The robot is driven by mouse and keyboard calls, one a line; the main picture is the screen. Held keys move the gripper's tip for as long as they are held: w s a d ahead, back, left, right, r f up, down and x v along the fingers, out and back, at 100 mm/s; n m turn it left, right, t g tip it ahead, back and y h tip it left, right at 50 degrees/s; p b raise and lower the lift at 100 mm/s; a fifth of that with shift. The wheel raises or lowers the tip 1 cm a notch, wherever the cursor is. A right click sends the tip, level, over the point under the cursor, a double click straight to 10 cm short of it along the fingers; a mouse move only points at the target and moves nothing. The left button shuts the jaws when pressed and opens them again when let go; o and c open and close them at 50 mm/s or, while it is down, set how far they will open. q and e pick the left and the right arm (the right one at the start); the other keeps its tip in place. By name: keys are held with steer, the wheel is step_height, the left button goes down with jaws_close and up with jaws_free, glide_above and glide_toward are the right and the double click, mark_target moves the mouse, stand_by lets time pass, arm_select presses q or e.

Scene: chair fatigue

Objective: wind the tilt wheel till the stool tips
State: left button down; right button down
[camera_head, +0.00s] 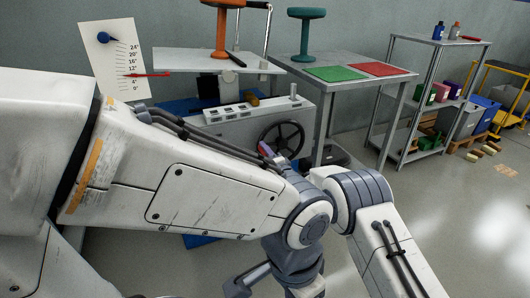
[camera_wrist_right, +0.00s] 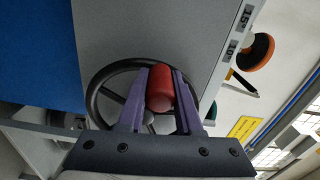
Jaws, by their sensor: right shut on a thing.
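The tilt wheel (camera_head: 282,138), dark with spokes, is on the front of the grey machine (camera_head: 240,122); its rim (camera_wrist_right: 92,88) also shows in the right wrist view. My right gripper (camera_head: 266,150) is at the wheel's left side, mostly hidden behind my arm. In the wrist view its purple fingers (camera_wrist_right: 160,92) are shut on the wheel's red handle (camera_wrist_right: 160,88). An orange stool (camera_head: 222,32) stands on the slightly sloping pale platform (camera_head: 180,62) above the machine. My left gripper is not in view.
A white scale board (camera_head: 112,50) has a red pointer (camera_head: 150,75) just below the 12° mark. A grey table (camera_head: 345,82) holds a teal stool (camera_head: 305,35), a green mat (camera_head: 336,74) and a red mat (camera_head: 377,69). Shelves (camera_head: 440,42) stand at right.

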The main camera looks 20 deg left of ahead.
steer(key=shift+w+r, duration=0.1)
steer(key=shift+r, duration=0.05)
steer(key=c, duration=0.6)
jaws_free()
steer(key=shift+p+v, duration=1.45)
steer(key=shift+v, duration=3.8)
steer(key=shift+r, duration=0.1)
